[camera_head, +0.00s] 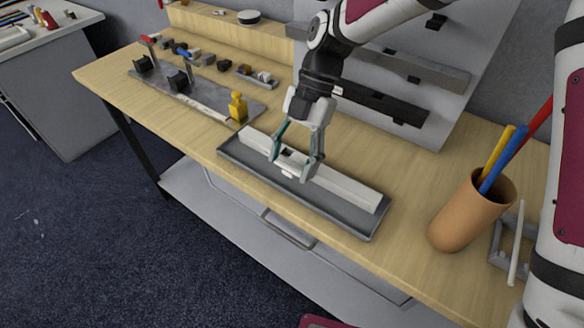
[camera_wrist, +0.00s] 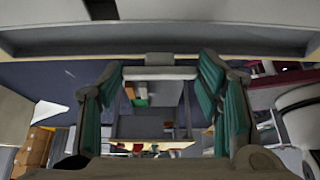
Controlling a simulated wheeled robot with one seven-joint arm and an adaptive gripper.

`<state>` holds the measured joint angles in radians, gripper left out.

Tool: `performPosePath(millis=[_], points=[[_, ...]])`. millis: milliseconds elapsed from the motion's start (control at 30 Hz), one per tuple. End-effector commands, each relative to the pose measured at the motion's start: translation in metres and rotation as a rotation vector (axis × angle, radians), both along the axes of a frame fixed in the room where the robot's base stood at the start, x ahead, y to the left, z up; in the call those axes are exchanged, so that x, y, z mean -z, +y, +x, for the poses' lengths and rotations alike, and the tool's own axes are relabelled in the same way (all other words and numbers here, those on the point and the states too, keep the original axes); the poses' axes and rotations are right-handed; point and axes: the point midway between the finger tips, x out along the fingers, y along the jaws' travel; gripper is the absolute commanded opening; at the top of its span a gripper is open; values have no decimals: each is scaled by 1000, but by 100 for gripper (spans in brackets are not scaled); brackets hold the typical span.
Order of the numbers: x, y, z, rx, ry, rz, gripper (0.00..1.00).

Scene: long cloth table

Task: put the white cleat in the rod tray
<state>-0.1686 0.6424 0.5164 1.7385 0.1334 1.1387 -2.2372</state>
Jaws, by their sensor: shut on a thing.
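My gripper (camera_head: 292,160) points down over a long dark grey tray (camera_head: 345,222), which looks like the rod tray, near the table's front edge. A long white bar (camera_head: 350,190) lies lengthwise in this tray. My gripper is shut on a small white piece, the white cleat (camera_head: 289,156), at the middle of the tray. In the wrist view the cleat (camera_wrist: 160,73) spans between the two green-padded fingertips of my gripper (camera_wrist: 160,78). The fingers partly hide it in the head view, and I cannot tell whether it touches the bar or tray.
A clay-coloured cup (camera_head: 465,215) with coloured sticks stands to the right, beside a grey holder with a white rod (camera_head: 517,245). A yellow figure (camera_head: 238,106) stands left on a grey board with black fixtures. A slatted grey panel (camera_head: 400,70) rises behind.

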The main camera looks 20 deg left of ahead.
Motion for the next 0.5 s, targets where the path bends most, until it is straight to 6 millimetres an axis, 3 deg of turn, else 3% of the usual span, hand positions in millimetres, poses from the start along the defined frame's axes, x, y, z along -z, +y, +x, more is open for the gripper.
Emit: performPosePath(millis=[300, 500], points=[[34, 0, -1, -1, 2, -1, 47], [35, 0, 0, 0, 0, 0, 47]])
